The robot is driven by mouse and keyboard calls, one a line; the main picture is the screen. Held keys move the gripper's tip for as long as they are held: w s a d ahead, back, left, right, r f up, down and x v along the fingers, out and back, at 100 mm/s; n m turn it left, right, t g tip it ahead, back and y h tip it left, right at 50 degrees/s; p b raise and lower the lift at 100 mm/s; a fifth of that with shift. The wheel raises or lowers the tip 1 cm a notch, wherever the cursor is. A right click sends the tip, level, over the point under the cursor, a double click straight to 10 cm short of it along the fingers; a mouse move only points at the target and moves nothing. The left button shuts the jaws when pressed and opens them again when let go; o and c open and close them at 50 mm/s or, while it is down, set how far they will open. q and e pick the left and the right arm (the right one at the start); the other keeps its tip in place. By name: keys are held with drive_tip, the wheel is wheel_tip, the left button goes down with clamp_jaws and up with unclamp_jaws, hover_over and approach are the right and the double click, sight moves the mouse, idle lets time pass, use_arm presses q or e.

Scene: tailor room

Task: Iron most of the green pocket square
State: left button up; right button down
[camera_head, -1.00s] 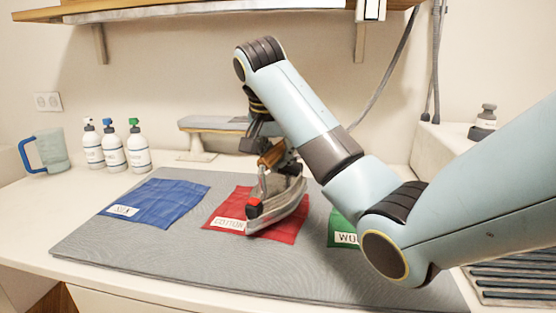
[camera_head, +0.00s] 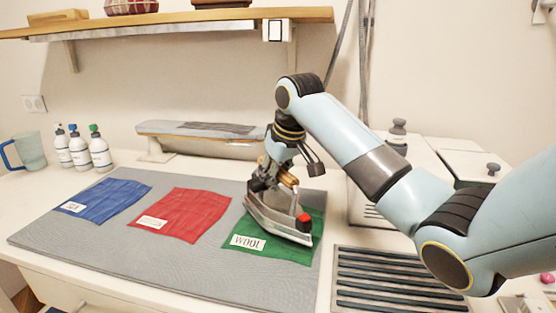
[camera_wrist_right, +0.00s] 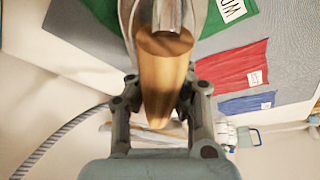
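The green pocket square (camera_head: 270,247), with a WOOL label, lies on the right part of the grey ironing mat (camera_head: 120,245). My right gripper (camera_head: 280,172) is shut on the wooden handle of the iron (camera_head: 282,217); the handle (camera_wrist_right: 165,75) shows between the fingers in the right wrist view. The iron is over the green square and hides part of it. I cannot tell whether its soleplate touches the cloth. The green square also shows in the right wrist view (camera_wrist_right: 227,16). My left gripper is not in view.
The red square (camera_head: 185,213) and blue square (camera_head: 107,200) lie left on the mat. A slatted metal rack (camera_head: 390,280) is right of the mat. Several bottles (camera_head: 80,150), a blue-handled jug (camera_head: 28,152) and a small sleeve board (camera_head: 200,132) stand behind.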

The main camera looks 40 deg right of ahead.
sight(260, 199)
drive_tip(key=n+p, duration=0.1)
drive_tip(key=a+n+y+p, duration=0.1)
drive_tip(key=n, duration=0.1)
drive_tip(key=w+r+n+p, duration=0.1)
drive_tip(key=n, duration=0.1)
drive_tip(key=shift+a+r+y, duration=0.1)
drive_tip(key=shift+a+y, duration=0.15)
drive_tip(key=shift+y, duration=0.15)
drive_tip(key=shift+a+n+g+p, duration=0.25)
drive_tip(key=shift+n+p, duration=0.55)
drive_tip(key=shift+n, duration=0.4)
drive_tip(key=shift+a+n+y, duration=0.15)
drive_tip(key=shift+n+y, duration=0.25)
drive_tip(key=shift+n, duration=0.2)
drive_tip(key=shift+p, duration=0.3)
drive_tip(key=shift+f+b, duration=0.85)
drive_tip(key=shift+f, duration=0.85)
drive_tip(key=shift+s+a, duration=0.1)
drive_tip(key=shift+s+a+r+p, duration=0.1)
drive_tip(key=shift+s+a+p, duration=0.75)
drive_tip(key=shift+p, duration=0.5)
drive_tip(key=shift+s+a+p, duration=0.7)
drive_tip(key=shift+a+p, duration=0.25)
drive_tip(key=shift+p, duration=0.05)
drive_tip(key=shift+s+a+p, duration=0.7)
drive_tip(key=shift+a+p, duration=0.2)
drive_tip(key=shift+p, duration=0.1)
